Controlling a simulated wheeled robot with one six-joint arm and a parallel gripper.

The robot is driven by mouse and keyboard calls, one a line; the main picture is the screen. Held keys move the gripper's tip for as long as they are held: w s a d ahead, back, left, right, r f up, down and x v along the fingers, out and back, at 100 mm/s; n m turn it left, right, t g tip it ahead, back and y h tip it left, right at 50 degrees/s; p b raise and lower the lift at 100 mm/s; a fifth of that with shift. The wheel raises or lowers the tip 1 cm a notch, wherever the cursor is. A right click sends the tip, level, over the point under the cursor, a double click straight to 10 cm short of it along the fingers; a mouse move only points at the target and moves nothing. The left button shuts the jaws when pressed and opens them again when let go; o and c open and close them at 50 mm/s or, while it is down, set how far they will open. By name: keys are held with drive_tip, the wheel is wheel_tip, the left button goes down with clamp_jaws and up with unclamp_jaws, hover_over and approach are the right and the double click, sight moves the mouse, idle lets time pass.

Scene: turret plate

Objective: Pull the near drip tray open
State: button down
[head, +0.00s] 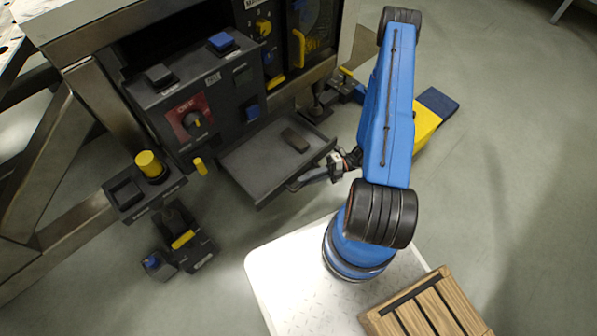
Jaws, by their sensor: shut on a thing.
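The near drip tray (250,162) is a shallow dark grey tray at the foot of the control box. It stands out from under the box, with its inner floor showing. My gripper (318,175) is at the tray's outer front edge, on the right side. It is shut on the tray's front, where a handle seems to be. The fingertips are small and partly merge with the dark edge, so the exact grip is hard to see.
The control box (175,100) has a red-plated switch (191,120) and a yellow lever (200,166). A yellow-topped button box (150,165) and pedals (180,240) stand at left. A yellow and blue object (430,115) is behind my arm. A wooden slatted crate (430,308) sits at front right.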

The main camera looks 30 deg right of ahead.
drive_tip(key=shift+s+d, duration=0.35)
drive_tip(key=shift+s, duration=0.45)
drive_tip(key=c, duration=1.7)
unclamp_jaws()
drive_tip(key=shift+d, duration=0.1)
drive_tip(key=d, duration=0.5)
drive_tip(key=d+r, duration=0.1)
drive_tip(key=d, duration=0.5)
drive_tip(key=s+d, duration=0.1)
drive_tip(key=d, duration=0.5)
drive_tip(key=shift+s+r, duration=0.1)
drive_tip(key=shift+r, duration=0.05)
